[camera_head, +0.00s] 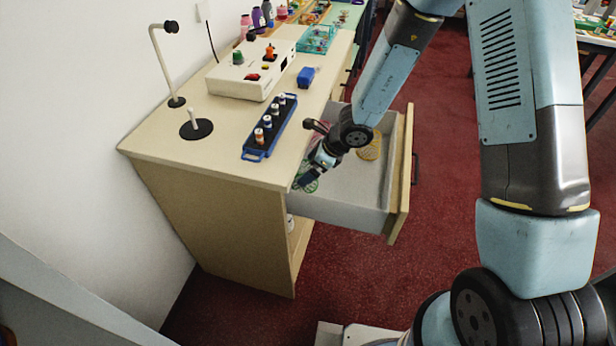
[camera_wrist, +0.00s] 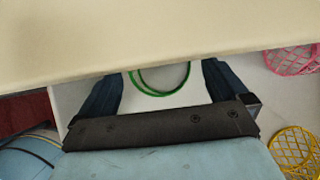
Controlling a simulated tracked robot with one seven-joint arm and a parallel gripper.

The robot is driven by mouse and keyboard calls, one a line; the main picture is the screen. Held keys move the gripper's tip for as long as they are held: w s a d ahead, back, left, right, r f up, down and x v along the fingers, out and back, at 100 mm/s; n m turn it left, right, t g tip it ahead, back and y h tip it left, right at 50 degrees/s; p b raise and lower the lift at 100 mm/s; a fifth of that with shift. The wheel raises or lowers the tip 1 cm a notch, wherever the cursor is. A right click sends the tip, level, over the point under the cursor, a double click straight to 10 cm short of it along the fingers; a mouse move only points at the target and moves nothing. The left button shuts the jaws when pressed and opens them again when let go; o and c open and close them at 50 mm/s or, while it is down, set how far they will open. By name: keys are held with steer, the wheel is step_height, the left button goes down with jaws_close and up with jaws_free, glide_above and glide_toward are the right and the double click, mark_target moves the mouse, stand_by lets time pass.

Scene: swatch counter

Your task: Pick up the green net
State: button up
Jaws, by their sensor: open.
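The green net (camera_head: 309,186) lies in the open drawer (camera_head: 345,208), close to the cabinet front and partly hidden by my gripper in the head view. In the wrist view the green net (camera_wrist: 160,90) shows as green hoops between my fingers, with its far part hidden under the counter edge. My gripper (camera_head: 305,180) is at the near left end of the drawer. In the wrist view my gripper (camera_wrist: 158,85) is open, with one finger on each side of the net and nothing held.
A yellow net (camera_wrist: 295,148) and a pink net (camera_wrist: 292,60) lie to the right in the drawer. The counter top (camera_head: 200,152) overhangs close to my fingers. It carries a blue vial rack (camera_head: 258,150) and a white device (camera_head: 240,82). The drawer front (camera_head: 402,180) stands pulled out.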

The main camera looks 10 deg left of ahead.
steer(key=shift+a+f, duration=0.3)
steer(key=shift+f, duration=0.1)
steer(key=shift+c, duration=0.4)
steer(key=c, duration=1)
steer(key=shift+r, duration=0.15)
steer(key=shift+d+r, duration=0.15)
steer(key=shift+r, duration=0.4)
steer(key=d, duration=0.8)
steer(key=shift+s+r, duration=0.15)
steer(key=shift+s, duration=0.15)
step_height(320, 180, up, 13)
steer(key=shift+a+r, duration=0.15)
steer(key=shift+r, duration=0.05)
